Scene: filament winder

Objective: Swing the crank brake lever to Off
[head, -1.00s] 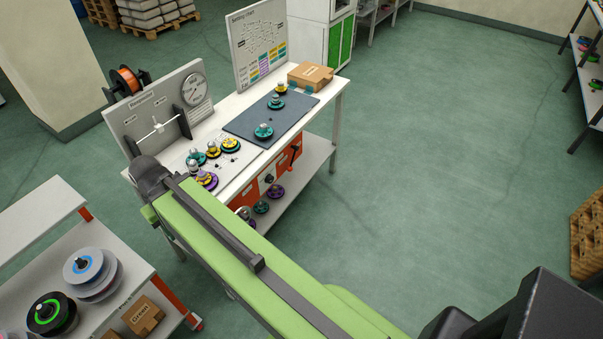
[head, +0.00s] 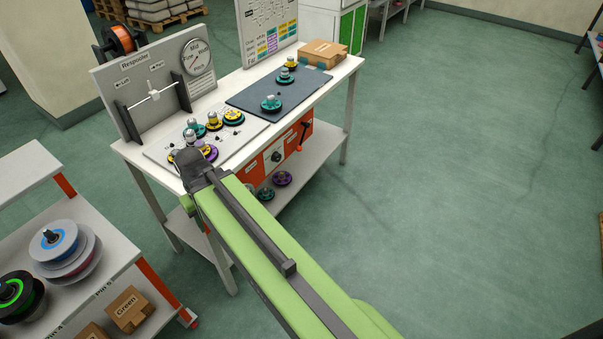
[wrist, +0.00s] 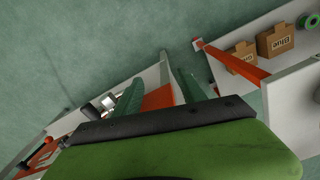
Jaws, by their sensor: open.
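The orange front panel (head: 262,165) hangs under the bench top, with a dark round knob (head: 276,157) in its middle. A small dark and red lever (head: 303,136) stands out at the panel's right end. It may be the crank brake lever; its marks are too small to read. My gripper is hidden behind my arm's end in the head view. In the wrist view my gripper (wrist: 157,78) shows two green fingers spread apart, with nothing seen held between them. Part of an orange surface (wrist: 160,98) shows between them. A silver part with a dark knob (wrist: 91,111) lies beside the left finger.
The white bench (head: 345,70) carries several coloured spools, a dark mat (head: 245,101), a box (head: 324,53) and a dial board (head: 120,77). A low shelf (head: 322,150) runs below. A cart (head: 95,275) with spools and boxes stands at left. The floor at right is clear.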

